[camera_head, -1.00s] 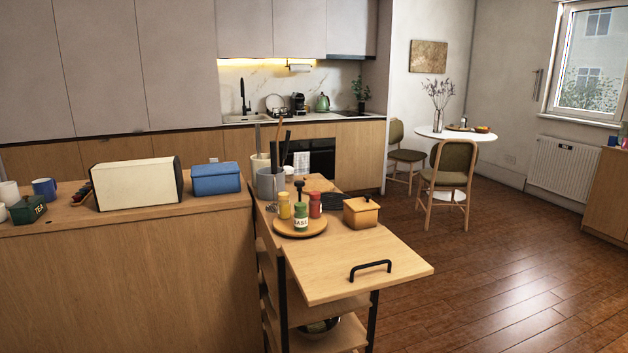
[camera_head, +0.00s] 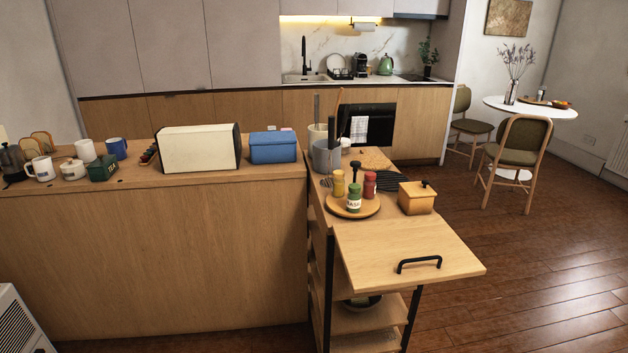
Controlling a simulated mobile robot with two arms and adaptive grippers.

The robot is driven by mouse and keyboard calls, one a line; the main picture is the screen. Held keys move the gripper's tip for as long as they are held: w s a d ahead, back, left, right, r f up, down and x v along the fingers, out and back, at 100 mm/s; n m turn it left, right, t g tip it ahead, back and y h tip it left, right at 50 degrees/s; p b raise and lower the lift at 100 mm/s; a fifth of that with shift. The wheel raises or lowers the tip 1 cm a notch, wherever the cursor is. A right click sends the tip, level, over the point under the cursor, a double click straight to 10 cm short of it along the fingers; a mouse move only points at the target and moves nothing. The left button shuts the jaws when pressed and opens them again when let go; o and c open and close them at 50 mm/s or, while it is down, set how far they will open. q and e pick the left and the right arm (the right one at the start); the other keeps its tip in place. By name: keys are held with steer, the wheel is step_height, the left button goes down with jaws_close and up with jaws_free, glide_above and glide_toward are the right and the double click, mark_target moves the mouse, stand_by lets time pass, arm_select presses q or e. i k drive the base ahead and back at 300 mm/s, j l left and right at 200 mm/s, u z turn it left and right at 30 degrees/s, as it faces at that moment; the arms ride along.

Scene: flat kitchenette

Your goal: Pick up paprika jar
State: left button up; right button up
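Three small jars stand on a round wooden tray (camera_head: 371,208) on the wooden cart (camera_head: 405,251). The red jar (camera_head: 370,185), which looks like the paprika jar, stands upright at the back right of the tray; its label is not readable. A yellow jar (camera_head: 338,184) stands at the left. A green jar (camera_head: 354,199) with a label that seems to read basil stands in front. A dark upright handle rises in the middle, partly hidden by the green jar. Neither of my grippers shows in the head view.
The cart's front leaf is bare, with a black handle (camera_head: 419,264). A long counter (camera_head: 150,240) adjoins at left. Floor at right is open.

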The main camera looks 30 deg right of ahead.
mark_target(368, 191)
steer(key=l+u, duration=0.25)
steer(key=l, duration=0.35)
steer(key=l+u, duration=0.2)
steer(key=l, duration=0.4)
steer(key=l+u, duration=0.25)
steer(key=l, duration=0.3)
steer(key=l+u, duration=0.25)
steer(key=l, duration=0.35)
steer(key=k+l+u, duration=0.2)
steer(key=l, duration=0.35)
